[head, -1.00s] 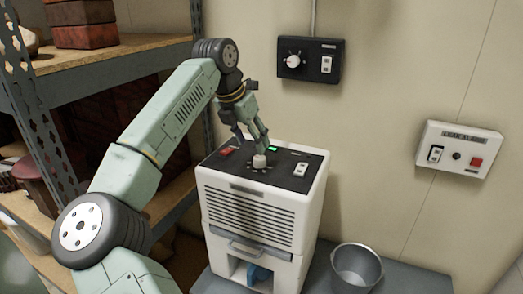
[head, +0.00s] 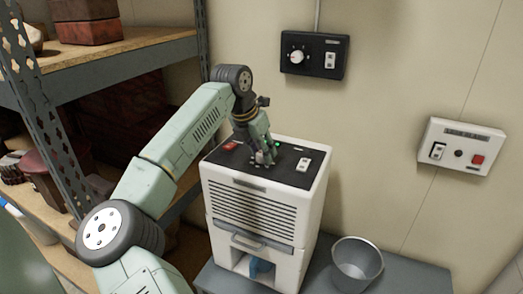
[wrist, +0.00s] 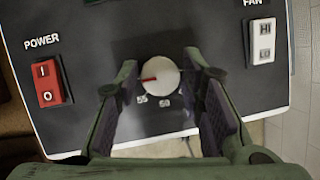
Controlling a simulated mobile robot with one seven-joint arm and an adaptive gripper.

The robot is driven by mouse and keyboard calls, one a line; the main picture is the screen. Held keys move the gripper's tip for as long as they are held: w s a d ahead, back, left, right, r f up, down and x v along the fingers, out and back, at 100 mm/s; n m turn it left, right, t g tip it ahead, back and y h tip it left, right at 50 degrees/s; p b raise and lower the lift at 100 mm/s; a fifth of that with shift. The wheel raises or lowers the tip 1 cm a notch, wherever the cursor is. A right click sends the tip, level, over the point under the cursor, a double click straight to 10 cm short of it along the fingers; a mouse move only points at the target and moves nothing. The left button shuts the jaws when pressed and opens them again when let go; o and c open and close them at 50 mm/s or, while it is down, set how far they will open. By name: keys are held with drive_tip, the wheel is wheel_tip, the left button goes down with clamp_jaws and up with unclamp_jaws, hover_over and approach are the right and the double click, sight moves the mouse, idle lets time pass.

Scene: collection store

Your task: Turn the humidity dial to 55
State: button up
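The humidity dial (wrist: 160,78) is a round white knob with a red pointer mark on the black top panel of a white dehumidifier (head: 255,210). My gripper (wrist: 160,68) is open, with one finger on each side of the dial and a small gap showing on both sides. In the head view my gripper (head: 263,152) reaches down onto the panel and mostly hides the dial.
A red power switch (wrist: 47,82) lies left of the dial and a white fan switch (wrist: 262,41) right of it. A black wall box (head: 312,56) with its own knob and a white alarm panel (head: 460,146) hang behind. A metal bucket (head: 357,265) stands right; shelving (head: 130,58) is at left.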

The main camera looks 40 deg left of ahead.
drive_tip(key=c, duration=0.7)
drive_tip(key=shift+f+b, duration=0.1)
drive_tip(key=shift+b, duration=0.35)
drive_tip(key=shift+n+y+b, duration=0.3)
drive_tip(key=shift+n+b, duration=0.4)
drive_tip(key=n+y+b, duration=0.1)
drive_tip(key=n+b, duration=0.1)
drive_tip(key=b, duration=0.1)
drive_tip(key=shift+d+f, duration=0.1)
drive_tip(key=n+b, duration=0.1)
drive_tip(key=n+y+b, duration=0.1)
drive_tip(key=n+b, duration=0.1)
drive_tip(key=n+g+b, duration=0.1)
drive_tip(key=n, duration=0.1)
drive_tip(key=shift+d+r+y, duration=0.1)
drive_tip(key=shift+r+y, duration=0.15)
drive_tip(key=shift+y, duration=0.05)
drive_tip(key=shift+w+n, duration=0.1)
drive_tip(key=shift+n, duration=0.2)
drive_tip(key=o, duration=1.1)
